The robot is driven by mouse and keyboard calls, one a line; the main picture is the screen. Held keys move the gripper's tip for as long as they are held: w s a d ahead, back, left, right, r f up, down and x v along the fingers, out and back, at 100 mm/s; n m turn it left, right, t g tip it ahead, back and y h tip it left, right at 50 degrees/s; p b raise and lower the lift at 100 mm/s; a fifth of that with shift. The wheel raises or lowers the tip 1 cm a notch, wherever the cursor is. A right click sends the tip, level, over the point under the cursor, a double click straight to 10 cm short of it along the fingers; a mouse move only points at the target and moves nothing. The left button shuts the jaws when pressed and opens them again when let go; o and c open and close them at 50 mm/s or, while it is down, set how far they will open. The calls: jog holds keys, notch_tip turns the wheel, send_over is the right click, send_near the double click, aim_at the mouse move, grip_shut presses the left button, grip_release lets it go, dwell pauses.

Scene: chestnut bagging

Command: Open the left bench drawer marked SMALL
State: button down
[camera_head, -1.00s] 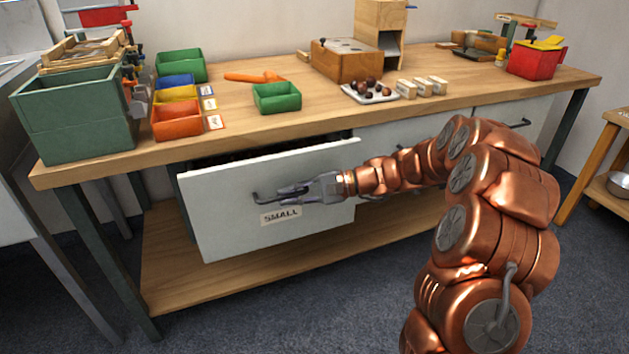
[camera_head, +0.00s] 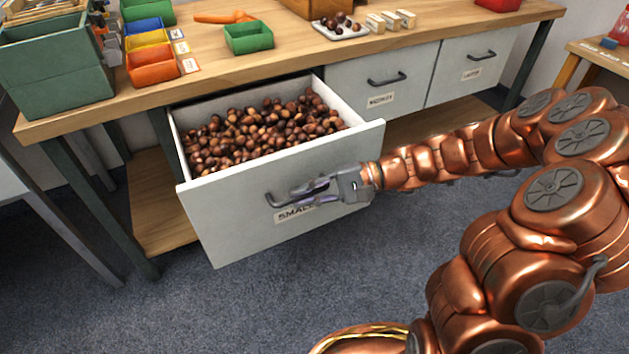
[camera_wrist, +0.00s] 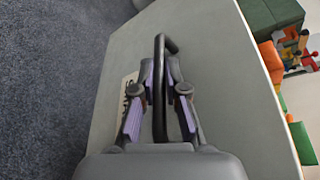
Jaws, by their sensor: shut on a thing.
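The left drawer (camera_head: 235,230) marked SMALL is pulled well out of the bench, and many brown chestnuts (camera_head: 260,130) show inside it. Its label (camera_head: 291,214) is partly hidden by my gripper (camera_head: 305,191). My gripper is shut on the drawer's dark bar handle (camera_head: 274,200). In the wrist view, the handle (camera_wrist: 159,75) runs between the fingers (camera_wrist: 158,85), in front of the grey drawer front (camera_wrist: 215,80).
The closed middle drawer (camera_head: 385,97) and right drawer (camera_head: 473,72) are beside it. On the bench top (camera_head: 200,70) stand a green tray (camera_head: 248,38), an orange bin (camera_head: 152,64) and a green crate (camera_head: 55,70). Blue floor (camera_head: 260,300) is clear in front.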

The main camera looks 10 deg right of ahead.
jog(key=shift+s+d+f, duration=0.15)
jog(key=shift+s+f, duration=0.05)
jog(key=shift+s, duration=0.15)
jog(key=shift+d, duration=0.1)
jog(key=c, duration=1.5)
grip_release()
jog(key=shift+w+d, duration=0.1)
jog(key=shift+r, duration=0.1)
jog(key=v, duration=1.2)
jog(key=x, duration=1.2)
